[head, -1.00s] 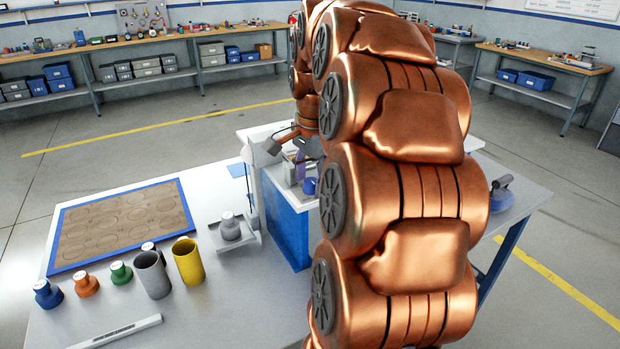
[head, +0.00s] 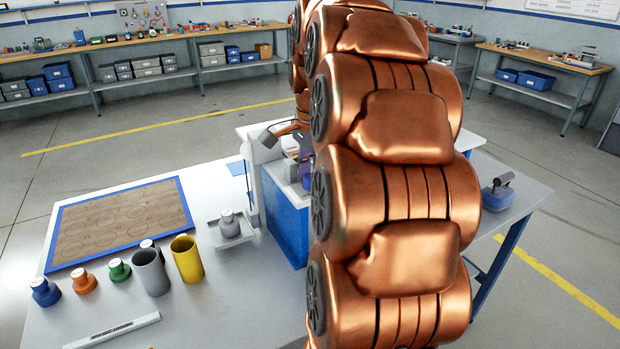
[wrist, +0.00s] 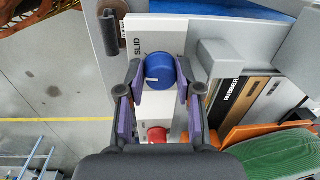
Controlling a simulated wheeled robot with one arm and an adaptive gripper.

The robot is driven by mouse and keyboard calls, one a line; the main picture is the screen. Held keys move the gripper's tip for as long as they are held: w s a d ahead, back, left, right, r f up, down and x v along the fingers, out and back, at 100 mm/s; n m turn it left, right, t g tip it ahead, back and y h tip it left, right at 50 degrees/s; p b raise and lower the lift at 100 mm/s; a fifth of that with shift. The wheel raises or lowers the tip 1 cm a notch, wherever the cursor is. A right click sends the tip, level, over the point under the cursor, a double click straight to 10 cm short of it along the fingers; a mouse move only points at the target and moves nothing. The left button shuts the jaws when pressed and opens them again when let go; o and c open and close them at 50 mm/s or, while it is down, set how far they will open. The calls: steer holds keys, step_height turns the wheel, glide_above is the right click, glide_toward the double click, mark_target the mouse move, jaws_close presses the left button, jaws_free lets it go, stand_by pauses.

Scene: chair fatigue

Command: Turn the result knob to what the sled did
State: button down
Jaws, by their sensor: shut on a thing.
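In the wrist view, a round blue knob (wrist: 160,66) sits on a pale panel (wrist: 168,30). A red knob (wrist: 157,134) lies lower, partly hidden by the gripper body. In the head view, my gripper (head: 303,158) is at the blue-sided unit (head: 287,222), largely hidden by my arm.
Right of the knob, the wrist view shows a grey block (wrist: 222,60), a strip marked RUBBER (wrist: 232,92), and orange (wrist: 262,128) and green (wrist: 275,155) pieces. In the head view, a tray with a weight (head: 229,225), two cups and a blue-framed board (head: 122,220) occupy the table's left.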

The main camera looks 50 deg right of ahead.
mark_target(309, 178)
steer(key=m+b, duration=0.1)
steer(key=m, duration=0.2)
steer(key=shift+f+b, duration=0.1)
steer(key=shift+b, duration=0.25)
steer(key=m, duration=0.4)
steer(key=shift+w, duration=0.15)
steer(key=shift+m, duration=0.4)
steer(key=c, duration=0.8)
jaws_free()
steer(key=shift+o, duration=0.2)
steer(key=shift+a+r, duration=0.15)
steer(key=shift+r, duration=1.8)
steer(key=shift+a+r, duration=0.1)
steer(key=shift+r, duration=1.8)
